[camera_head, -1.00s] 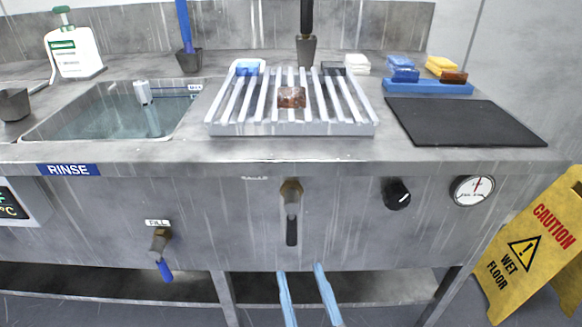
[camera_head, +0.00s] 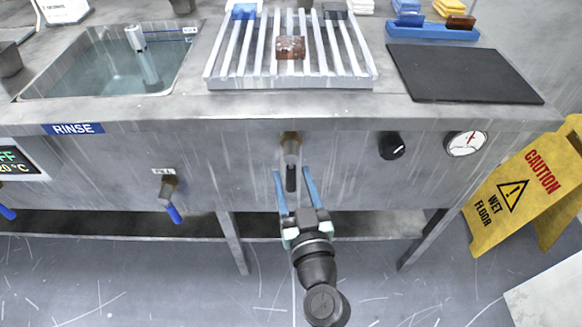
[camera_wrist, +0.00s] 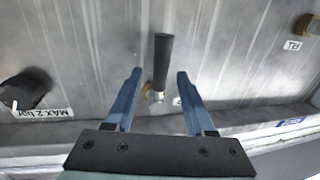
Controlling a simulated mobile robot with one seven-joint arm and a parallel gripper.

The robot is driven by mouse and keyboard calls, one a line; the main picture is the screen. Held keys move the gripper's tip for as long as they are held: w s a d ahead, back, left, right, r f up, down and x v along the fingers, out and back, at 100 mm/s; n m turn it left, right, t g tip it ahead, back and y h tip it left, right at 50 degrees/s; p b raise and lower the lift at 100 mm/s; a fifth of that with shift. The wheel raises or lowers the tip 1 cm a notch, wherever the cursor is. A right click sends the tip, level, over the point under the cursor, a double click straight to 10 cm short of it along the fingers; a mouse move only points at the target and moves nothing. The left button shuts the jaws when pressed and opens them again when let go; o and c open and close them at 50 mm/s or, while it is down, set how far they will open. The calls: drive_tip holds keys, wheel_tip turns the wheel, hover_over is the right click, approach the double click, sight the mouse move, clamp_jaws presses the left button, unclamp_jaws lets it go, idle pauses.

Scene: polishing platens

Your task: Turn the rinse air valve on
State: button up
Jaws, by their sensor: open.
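The valve (camera_head: 290,147) in the middle of the front panel has a brass body and a black lever (camera_head: 291,178) that hangs straight down. No readable label shows beside it, so I cannot confirm it is the rinse air valve. My gripper (camera_head: 292,172) is open, its two blue fingers on either side of the lever in the head view. In the wrist view the black lever (camera_wrist: 163,60) and part of the brass body (camera_wrist: 148,88) show between the open fingers (camera_wrist: 159,74). Clear space shows on both sides, with no visible contact.
A black knob (camera_head: 392,146) and a round gauge (camera_head: 466,143) sit right of the valve. A fill valve (camera_head: 168,188) with a blue lever is to the left. The slatted rack (camera_head: 290,84) is above. A yellow wet-floor sign (camera_head: 513,190) stands at right.

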drive_tip(key=shift+w+a, duration=0.25)
drive_tip(key=shift+w, duration=0.85)
clamp_jaws()
idle(0.7)
